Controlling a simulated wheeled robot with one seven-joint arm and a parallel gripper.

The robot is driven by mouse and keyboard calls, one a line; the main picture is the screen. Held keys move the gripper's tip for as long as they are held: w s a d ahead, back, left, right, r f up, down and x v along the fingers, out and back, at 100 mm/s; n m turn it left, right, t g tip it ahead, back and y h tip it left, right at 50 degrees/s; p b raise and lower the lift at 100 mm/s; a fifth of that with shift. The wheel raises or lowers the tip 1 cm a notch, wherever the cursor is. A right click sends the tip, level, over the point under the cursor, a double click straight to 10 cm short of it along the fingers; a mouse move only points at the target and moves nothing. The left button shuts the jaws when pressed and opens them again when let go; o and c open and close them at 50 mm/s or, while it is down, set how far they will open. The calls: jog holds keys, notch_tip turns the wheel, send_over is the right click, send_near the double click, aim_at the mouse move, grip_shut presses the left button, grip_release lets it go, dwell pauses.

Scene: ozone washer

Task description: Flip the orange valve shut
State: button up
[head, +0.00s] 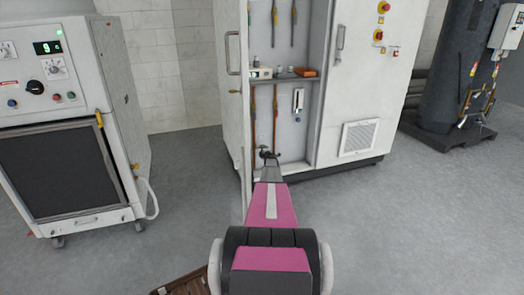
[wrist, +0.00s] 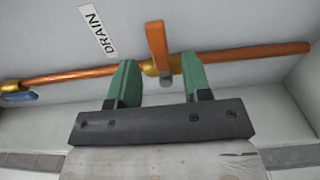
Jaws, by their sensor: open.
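In the wrist view, the orange valve (wrist: 157,40) is a flat lever on a brass body in a copper pipe (wrist: 80,75). The lever points up in the picture, roughly across the pipe. My gripper (wrist: 159,62) has two green fingers, set apart on either side of the valve body. The lever's lower end shows between them, and I see no clear contact. In the head view, my gripper (head: 268,157) reaches into the low part of the open cabinet. I cannot make out the valve there.
A DRAIN label (wrist: 98,30) is beside the valve. A blue handle (wrist: 18,97) sits at the pipe's left end. The white cabinet (head: 362,80) has its door (head: 233,90) open left of my arm. A shelf (head: 285,79) is above my gripper. A white machine (head: 70,120) stands left.

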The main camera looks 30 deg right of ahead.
jog(key=v, duration=0.9)
